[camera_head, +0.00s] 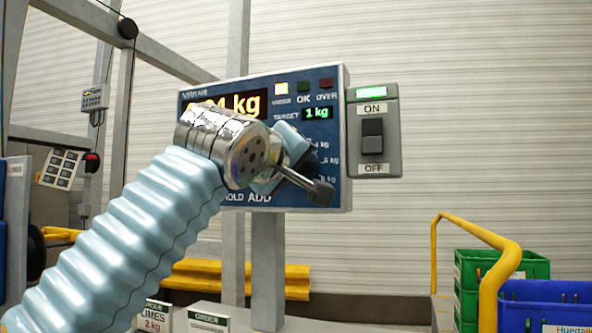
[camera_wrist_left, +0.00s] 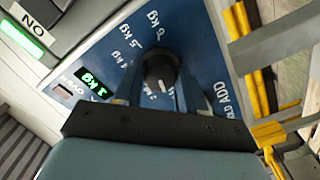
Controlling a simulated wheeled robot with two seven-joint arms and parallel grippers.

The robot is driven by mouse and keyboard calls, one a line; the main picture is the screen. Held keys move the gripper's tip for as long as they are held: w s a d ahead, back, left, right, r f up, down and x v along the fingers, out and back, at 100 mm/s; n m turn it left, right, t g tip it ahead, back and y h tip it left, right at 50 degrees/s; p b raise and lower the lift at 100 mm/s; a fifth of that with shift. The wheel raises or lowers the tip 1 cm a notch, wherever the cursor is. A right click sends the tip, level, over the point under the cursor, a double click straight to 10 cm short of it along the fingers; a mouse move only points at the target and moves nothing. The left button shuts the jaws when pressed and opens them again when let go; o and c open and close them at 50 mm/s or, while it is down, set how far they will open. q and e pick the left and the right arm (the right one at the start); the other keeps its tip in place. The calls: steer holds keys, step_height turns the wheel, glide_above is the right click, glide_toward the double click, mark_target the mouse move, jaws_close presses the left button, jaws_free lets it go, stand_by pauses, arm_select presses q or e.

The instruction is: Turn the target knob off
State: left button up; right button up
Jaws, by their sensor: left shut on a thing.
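The target knob (camera_wrist_left: 160,70) is a round black knob on the blue scale panel (camera_head: 245,196), ringed by kg labels. My left gripper (camera_wrist_left: 159,88) has one finger on each side of the knob and is shut on it. In the head view my left gripper (camera_head: 284,160) is in front of the panel and hides the knob. A small green target display (camera_head: 317,113) reads 1 kg and also shows in the wrist view (camera_wrist_left: 88,80). I cannot tell exactly where the knob points. My right gripper is not in view.
A grey ON/OFF switch box (camera_head: 373,135) with a lit green lamp adjoins the panel's right side. The large orange weight display (camera_head: 245,103) is partly hidden. A grey post (camera_head: 267,260) is below. Yellow rails (camera_head: 508,262), green crates (camera_head: 467,268) and a blue crate (camera_head: 545,300) stand lower right.

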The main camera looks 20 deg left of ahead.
arm_select(q)
steer(key=shift+r+n+b, duration=0.2)
steer(key=shift+n+b, duration=0.5)
steer(key=shift+n, duration=3.6)
steer(key=o, duration=0.8)
steer(key=shift+o, duration=1.3)
steer(key=shift+w, duration=0.15)
steer(key=shift+f, duration=0.1)
